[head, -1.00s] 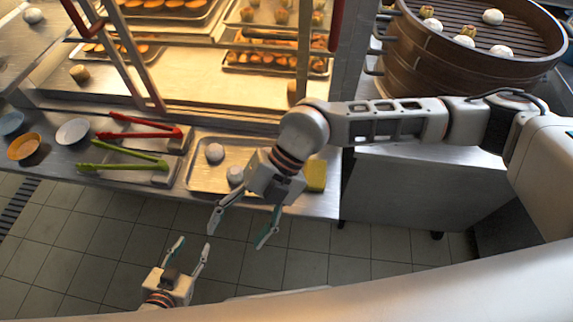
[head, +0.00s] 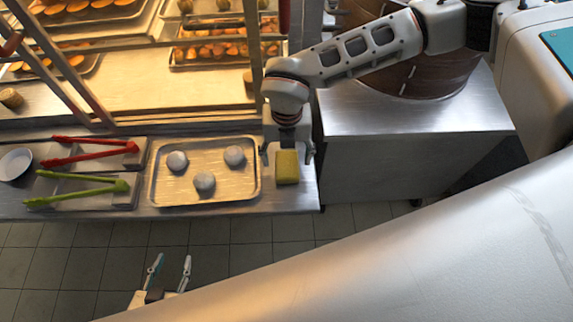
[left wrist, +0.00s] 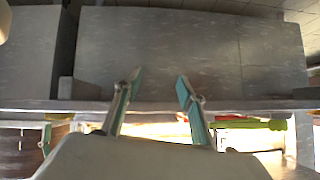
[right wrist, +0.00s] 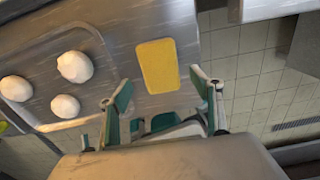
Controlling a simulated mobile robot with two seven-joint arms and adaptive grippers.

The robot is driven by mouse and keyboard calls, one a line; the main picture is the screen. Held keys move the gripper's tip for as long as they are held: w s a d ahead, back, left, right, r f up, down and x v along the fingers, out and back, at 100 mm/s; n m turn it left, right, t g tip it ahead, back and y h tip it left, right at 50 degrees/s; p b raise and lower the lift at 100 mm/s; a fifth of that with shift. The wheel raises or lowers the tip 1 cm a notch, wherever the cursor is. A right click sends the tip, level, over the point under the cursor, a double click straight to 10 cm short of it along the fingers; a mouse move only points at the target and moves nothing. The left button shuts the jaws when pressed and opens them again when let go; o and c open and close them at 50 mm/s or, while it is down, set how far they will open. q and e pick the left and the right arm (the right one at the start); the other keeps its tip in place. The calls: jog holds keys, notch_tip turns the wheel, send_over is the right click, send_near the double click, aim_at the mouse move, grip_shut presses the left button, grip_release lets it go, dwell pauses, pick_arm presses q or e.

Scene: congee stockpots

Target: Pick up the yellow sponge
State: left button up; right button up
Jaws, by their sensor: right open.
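The yellow sponge (head: 287,167) lies flat on the steel counter, just right of the bun tray in the head view. It also shows in the right wrist view (right wrist: 157,66), ahead of the fingertips. My right gripper (head: 289,150) is above the counter at the sponge's far end, with a finger toward each side of it. In the right wrist view my right gripper (right wrist: 162,92) is open and empty, with the sponge apart from its fingers. My left gripper (head: 172,262) is open and empty over the tiled floor, and its two spread fingers show in the left wrist view (left wrist: 158,85).
A metal tray (head: 215,197) with 3 pale buns lies left of the sponge. Red tongs (head: 95,152) and green tongs (head: 85,191) lie further left. A glass-fronted display with trays of food stands behind. The counter's front edge is close to the sponge.

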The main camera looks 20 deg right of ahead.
aim_at(287, 166)
notch_tip(287, 166, down, 3)
jog(key=shift+s+d+f+b, duration=0.1)
jog(key=shift+b, duration=0.2)
jog(key=shift+f, duration=0.2)
jog(key=shift+r, duration=0.1)
jog(key=c, duration=1.2)
notch_tip(287, 166, up, 9)
jog(key=shift+p, duration=1)
jog(key=shift+r, duration=0.5)
